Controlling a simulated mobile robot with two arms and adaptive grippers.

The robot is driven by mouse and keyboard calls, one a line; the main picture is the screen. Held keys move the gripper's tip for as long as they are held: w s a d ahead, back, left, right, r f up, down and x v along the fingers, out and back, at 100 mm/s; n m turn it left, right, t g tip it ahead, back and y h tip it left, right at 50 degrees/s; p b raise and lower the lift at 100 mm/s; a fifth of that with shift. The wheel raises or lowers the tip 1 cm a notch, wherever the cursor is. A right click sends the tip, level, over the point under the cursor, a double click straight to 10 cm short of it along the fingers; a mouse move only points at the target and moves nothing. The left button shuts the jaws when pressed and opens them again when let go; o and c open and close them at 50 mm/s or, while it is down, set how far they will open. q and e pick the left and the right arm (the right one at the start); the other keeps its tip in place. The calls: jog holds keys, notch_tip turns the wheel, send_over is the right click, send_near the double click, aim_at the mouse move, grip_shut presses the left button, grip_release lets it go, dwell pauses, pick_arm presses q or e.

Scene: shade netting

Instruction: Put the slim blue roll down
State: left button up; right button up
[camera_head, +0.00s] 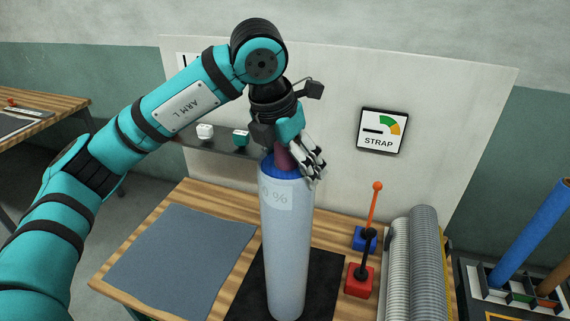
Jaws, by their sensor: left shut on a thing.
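A tall pale blue-grey roll (287,245) with a darker blue top and a label ending in "%" stands almost upright over a black mat (325,280) on the wooden table. My left gripper (288,160) is at its top, shut on a dark red part that rises from the blue top. The fingers partly hide this part. The roll's foot is at the picture's lower edge, so I cannot tell whether it touches the mat. A slim deep blue roll (532,232) leans in a rack at the right, away from my gripper. My right gripper is not in view.
A grey-blue sheet (180,260) lies flat on the table's left. Right of the mat are a red block (360,281) and a blue block (363,240) with levers, then grey ribbed rolls (425,260). A white panel with a "STRAP" gauge (381,131) stands behind.

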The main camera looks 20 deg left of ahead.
pick_arm(q)
jog(key=shift+w+a, duration=0.3)
jog(key=shift+a, duration=0.4)
jog(key=shift+f+p, duration=0.25)
jog(key=shift+p, duration=0.15)
notch_tip(320, 180, down, 3)
jog(key=shift+d+r+p, duration=0.1)
jog(key=shift+r+p, duration=0.05)
jog(key=shift+p, duration=0.6)
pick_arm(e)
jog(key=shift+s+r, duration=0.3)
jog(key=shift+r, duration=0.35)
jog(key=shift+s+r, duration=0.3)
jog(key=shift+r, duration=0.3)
pick_arm(q)
jog(key=shift+f, duration=0.25)
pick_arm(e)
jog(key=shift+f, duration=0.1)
pick_arm(q)
jog(key=shift+f+b, duration=0.1)
jog(key=shift+b, duration=0.2)
jog(key=o, duration=1.6)
jog(key=shift+c, duration=0.2)
